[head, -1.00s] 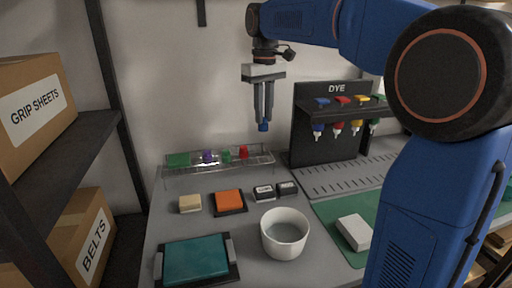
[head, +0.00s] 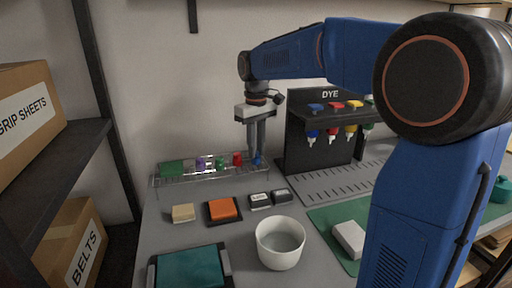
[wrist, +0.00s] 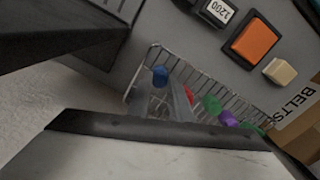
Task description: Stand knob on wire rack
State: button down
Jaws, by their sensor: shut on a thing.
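The blue knob (head: 257,160) is between the fingertips of my gripper (head: 257,153), which is shut on it. It also shows in the wrist view (wrist: 160,74), over the corner end of the wire rack (wrist: 139,82). In the head view the wire rack (head: 212,178) stands against the wall, and the knob is at its right end. Whether the knob touches the wires I cannot tell. Red (head: 238,158), green (head: 220,163) and purple (head: 200,162) knobs stand on the rack to the left of the blue one.
The black dye stand (head: 320,155) is close on the gripper's right. In front are small dark blocks (head: 260,201), an orange pad (head: 222,208), a tan block (head: 183,212) and a white bowl (head: 280,246).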

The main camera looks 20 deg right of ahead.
jog(key=shift+f, duration=0.15)
jog(key=c, duration=1.6)
grip_release()
notch_tip(320, 180, up, 12)
jog(key=shift+r, duration=0.15)
jog(key=shift+s, duration=0.1)
